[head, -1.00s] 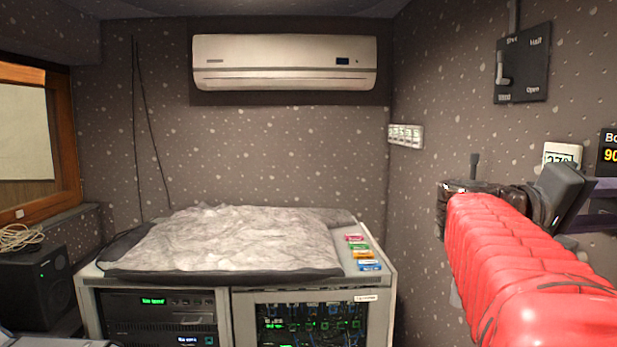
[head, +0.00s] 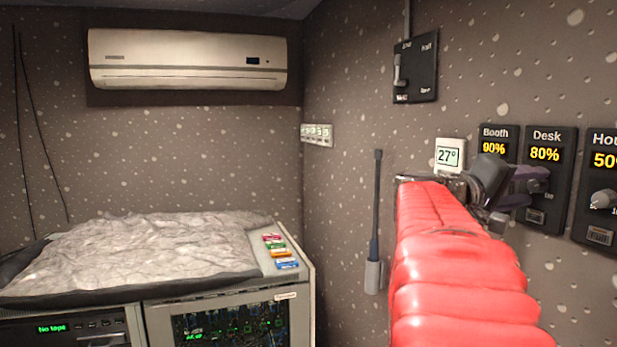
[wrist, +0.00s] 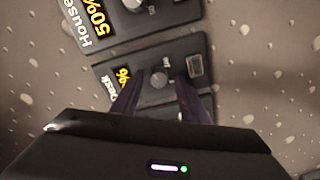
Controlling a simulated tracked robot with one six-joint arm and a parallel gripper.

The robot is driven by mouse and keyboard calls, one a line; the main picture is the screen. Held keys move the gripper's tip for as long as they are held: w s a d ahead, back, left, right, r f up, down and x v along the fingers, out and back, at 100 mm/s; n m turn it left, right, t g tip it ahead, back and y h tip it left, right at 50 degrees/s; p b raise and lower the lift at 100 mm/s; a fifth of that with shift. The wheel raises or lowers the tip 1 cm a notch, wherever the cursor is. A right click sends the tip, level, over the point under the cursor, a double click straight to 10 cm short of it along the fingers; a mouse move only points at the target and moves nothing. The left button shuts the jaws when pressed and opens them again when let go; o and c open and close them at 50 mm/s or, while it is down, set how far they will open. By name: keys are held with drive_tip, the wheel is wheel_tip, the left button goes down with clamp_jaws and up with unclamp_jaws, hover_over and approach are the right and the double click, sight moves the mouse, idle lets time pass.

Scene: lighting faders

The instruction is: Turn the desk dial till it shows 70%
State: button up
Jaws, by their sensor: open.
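The desk panel (head: 560,205) is a dark box on the right wall, and its yellow display reads 80%. Its dial is mostly hidden by my gripper in the head view. In the wrist view, the round grey desk dial (wrist: 159,80) shows between the two purple fingertips of my gripper (wrist: 160,83). The gripper is open, with one finger on each side of the dial; I cannot tell whether either touches it. In the head view my gripper (head: 530,182) is in front of the desk panel's left part.
The booth panel (head: 495,132) reads 90%, left of the desk panel. The house panel (head: 600,170), at the right, is cut off and starts with 50. A 27° thermostat (head: 450,154), a lever switch box (head: 415,68) and a cabinet (head: 300,265) are further left.

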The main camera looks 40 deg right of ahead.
clamp_jaws()
drive_tip(key=shift+f, duration=0.1)
idle(0.4)
drive_tip(key=shift+f+n, duration=0.1)
drive_tip(key=shift+n, duration=1.5)
drive_tip(key=shift+c, duration=1)
unclamp_jaws()
drive_tip(key=shift+o, duration=1)
